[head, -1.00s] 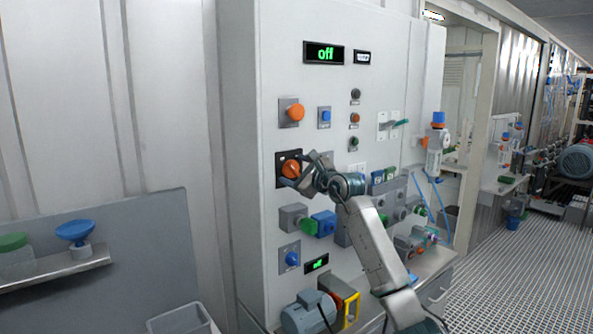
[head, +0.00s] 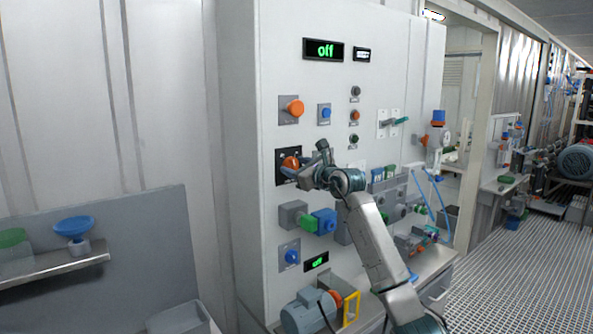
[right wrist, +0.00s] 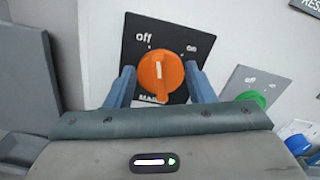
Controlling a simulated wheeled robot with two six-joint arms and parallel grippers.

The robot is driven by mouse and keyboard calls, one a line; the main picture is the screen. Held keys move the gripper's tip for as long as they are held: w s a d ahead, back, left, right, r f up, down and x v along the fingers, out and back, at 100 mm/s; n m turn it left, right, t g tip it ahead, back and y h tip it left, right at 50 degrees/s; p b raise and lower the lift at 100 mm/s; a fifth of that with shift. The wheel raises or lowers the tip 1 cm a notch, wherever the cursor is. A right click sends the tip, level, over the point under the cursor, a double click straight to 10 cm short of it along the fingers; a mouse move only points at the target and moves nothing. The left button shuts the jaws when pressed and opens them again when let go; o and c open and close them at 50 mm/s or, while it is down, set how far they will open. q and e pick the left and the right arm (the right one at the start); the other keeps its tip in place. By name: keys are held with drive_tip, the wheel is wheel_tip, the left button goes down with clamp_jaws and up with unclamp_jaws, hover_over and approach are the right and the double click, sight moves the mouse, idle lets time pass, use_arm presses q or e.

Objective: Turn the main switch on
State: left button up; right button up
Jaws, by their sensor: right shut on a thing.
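The main switch is an orange rotary knob (head: 290,162) on a black plate on the cabinet front. In the right wrist view the knob (right wrist: 160,72) sits between "off" and "on" marks, and its white line points up between them, nearer "off". My right gripper (right wrist: 159,80) is shut on the knob, one blue finger on each side. In the head view the right gripper (head: 294,168) partly covers the knob. My left gripper is not in view.
Another orange knob (head: 295,108) is above the switch, with a blue knob (head: 325,113) beside it. A grey block with a blue part (head: 324,221) is below. A green knob (right wrist: 252,97) lies close right in the wrist view.

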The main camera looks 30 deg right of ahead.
drive_tip(key=m+b, duration=0.1)
drive_tip(key=m, duration=0.4)
drive_tip(key=shift+d+m, duration=0.15)
drive_tip(key=shift+m, duration=0.15)
drive_tip(key=m, duration=0.5)
drive_tip(key=shift+d+f+m+b, duration=0.1)
drive_tip(key=shift+d+m+b, duration=0.05)
drive_tip(key=shift+m+b, duration=0.25)
drive_tip(key=o, duration=1)
drive_tip(key=shift+c, duration=0.2)
drive_tip(key=s+b, duration=0.5)
drive_tip(key=s, duration=0.5)
drive_tip(key=shift+s+d, duration=0.4)
drive_tip(key=shift+d, duration=0.05)
